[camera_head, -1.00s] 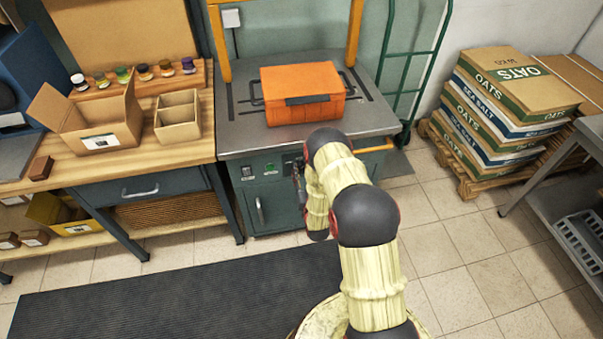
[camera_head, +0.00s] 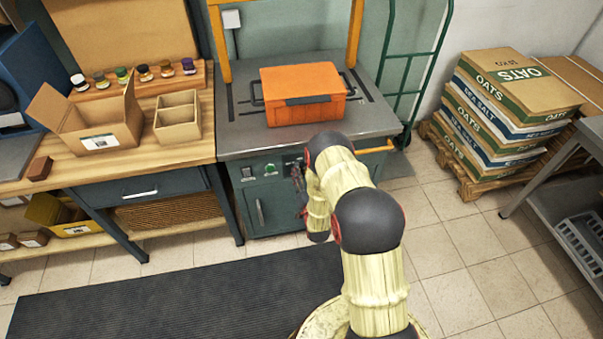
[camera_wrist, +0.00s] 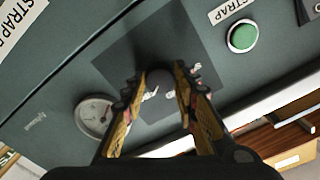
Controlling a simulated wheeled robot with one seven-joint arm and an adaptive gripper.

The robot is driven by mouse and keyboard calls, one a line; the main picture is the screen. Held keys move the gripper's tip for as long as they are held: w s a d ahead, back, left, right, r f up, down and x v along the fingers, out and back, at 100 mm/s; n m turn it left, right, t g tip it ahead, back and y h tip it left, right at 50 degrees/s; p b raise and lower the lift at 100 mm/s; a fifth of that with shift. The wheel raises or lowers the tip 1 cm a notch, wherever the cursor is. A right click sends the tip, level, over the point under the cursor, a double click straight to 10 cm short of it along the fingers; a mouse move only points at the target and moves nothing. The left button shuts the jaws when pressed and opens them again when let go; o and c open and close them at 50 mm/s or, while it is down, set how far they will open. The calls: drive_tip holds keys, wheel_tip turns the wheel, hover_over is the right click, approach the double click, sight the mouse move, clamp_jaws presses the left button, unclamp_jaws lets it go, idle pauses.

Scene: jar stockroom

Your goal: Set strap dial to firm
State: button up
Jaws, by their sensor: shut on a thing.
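The strap dial (camera_wrist: 159,78) is a dark knob on a dark square plate with white lettering, in the middle of the wrist view. My gripper (camera_wrist: 158,88) is shut on the dial, with a finger on each side of it. The lettering is partly hidden by the fingers, and I cannot read the dial's setting. In the head view my gripper (camera_head: 298,180) is at the front panel of the green strapping machine (camera_head: 278,210), and my arm hides the dial there.
A green button (camera_wrist: 242,37) and a round gauge (camera_wrist: 94,115) sit on the panel near the dial. An orange case (camera_head: 302,108) lies on the machine's top. A wooden bench (camera_head: 190,150) stands left, sacks (camera_head: 510,110) on a pallet right. A dark mat (camera_head: 180,300) covers the floor.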

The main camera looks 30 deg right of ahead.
drive_tip(key=o, duration=1.1)
drive_tip(key=shift+o, duration=0.3)
drive_tip(key=v, duration=1.2)
